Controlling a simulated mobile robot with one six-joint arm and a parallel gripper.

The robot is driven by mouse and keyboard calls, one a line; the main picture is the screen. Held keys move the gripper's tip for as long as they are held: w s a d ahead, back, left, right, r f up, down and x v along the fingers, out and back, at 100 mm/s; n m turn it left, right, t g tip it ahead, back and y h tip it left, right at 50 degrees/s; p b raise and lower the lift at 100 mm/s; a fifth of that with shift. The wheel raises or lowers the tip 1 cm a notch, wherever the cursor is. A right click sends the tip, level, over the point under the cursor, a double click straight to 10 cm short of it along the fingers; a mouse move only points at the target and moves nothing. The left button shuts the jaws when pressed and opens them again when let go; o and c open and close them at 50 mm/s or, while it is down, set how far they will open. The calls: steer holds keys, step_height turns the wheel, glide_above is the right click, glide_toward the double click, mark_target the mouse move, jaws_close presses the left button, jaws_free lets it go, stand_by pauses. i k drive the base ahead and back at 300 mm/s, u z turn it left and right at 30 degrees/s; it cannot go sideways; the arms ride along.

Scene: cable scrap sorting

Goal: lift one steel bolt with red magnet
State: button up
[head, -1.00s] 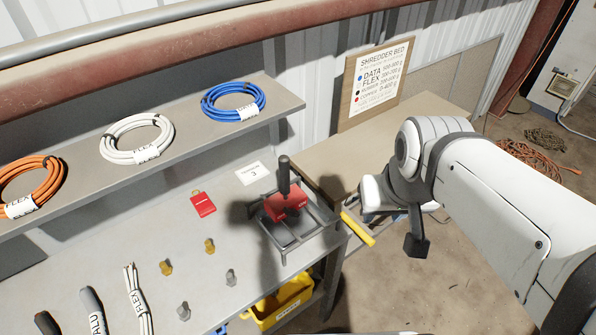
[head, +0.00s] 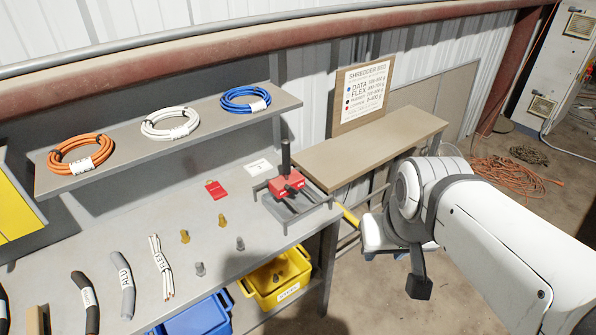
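The red magnet (head: 288,187), a red block with an upright dark handle, sits in a grey metal rack (head: 284,222) at the bench's right end. My gripper (head: 382,240) is right of the bench, apart from the magnet and bolts.
A red tag (head: 215,190) and white card (head: 259,167) lie near the rack. Cable pieces lie at front left. Orange, white and blue coils lie on the shelf (head: 120,169). A yellow bin (head: 262,296) and blue bin (head: 200,318) sit below the bench edge.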

mark_target(293, 178)
steer(key=u, duration=0.2)
steer(key=i, duration=0.85)
steer(key=z, duration=0.1)
